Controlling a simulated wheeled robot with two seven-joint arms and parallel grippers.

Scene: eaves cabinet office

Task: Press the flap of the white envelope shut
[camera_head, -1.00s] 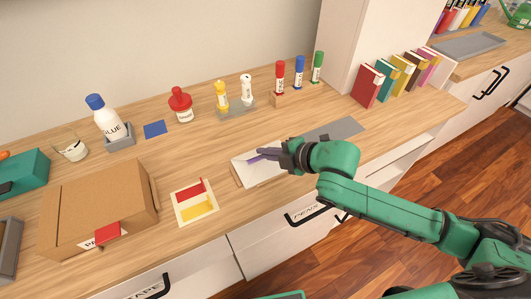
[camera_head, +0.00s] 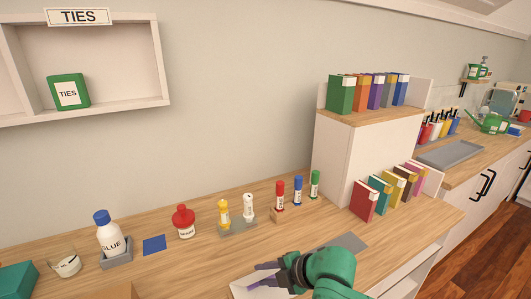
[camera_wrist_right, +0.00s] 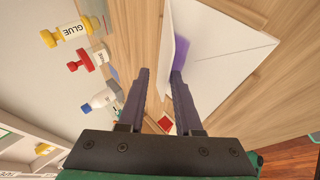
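The white envelope (camera_head: 244,288) lies on the wooden counter at the bottom edge of the head view, partly hidden by my right gripper and cut off by the frame. In the right wrist view the envelope (camera_wrist_right: 222,55) fills the upper right. Its flap (camera_wrist_right: 168,38) stands up at the left side, with a purple patch beside it. My right gripper (camera_head: 258,275) is over the envelope. In the wrist view its fingers (camera_wrist_right: 160,72) are apart, with the tips close to the flap's lower end; whether they touch it I cannot tell. My left gripper is not in view.
A grey mat (camera_head: 350,242) lies right of the envelope. Books (camera_head: 364,199) stand at the right.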

